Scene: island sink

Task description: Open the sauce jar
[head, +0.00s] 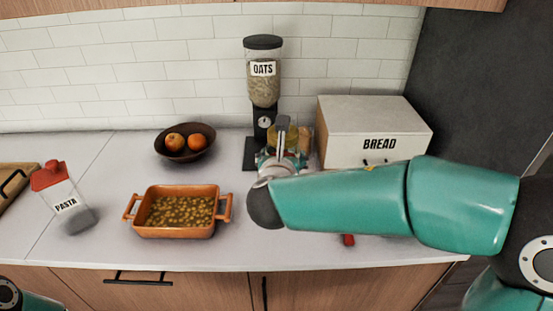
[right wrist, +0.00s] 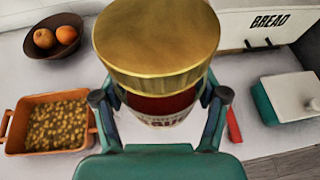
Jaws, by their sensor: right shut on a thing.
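The sauce jar (right wrist: 165,108) has a wide gold lid (right wrist: 157,40) and red contents. In the right wrist view the lid sits on it, and a label shows partly below. My right gripper (head: 283,155) is shut around the jar body below the lid, with one finger on each side. In the head view the gripper and arm hide most of the jar, in front of the oats dispenser. I cannot tell whether the jar rests on the counter. My left gripper is in neither view; only a bit of that arm shows at the lower left.
An orange dish (head: 180,232) of food, a dark fruit bowl (head: 185,155) and a tilted pasta jar (head: 66,203) stand left. The oats dispenser (head: 263,85) and bread box (head: 370,130) stand behind. A teal-and-white box (right wrist: 290,97) and a red item (head: 348,240) lie right.

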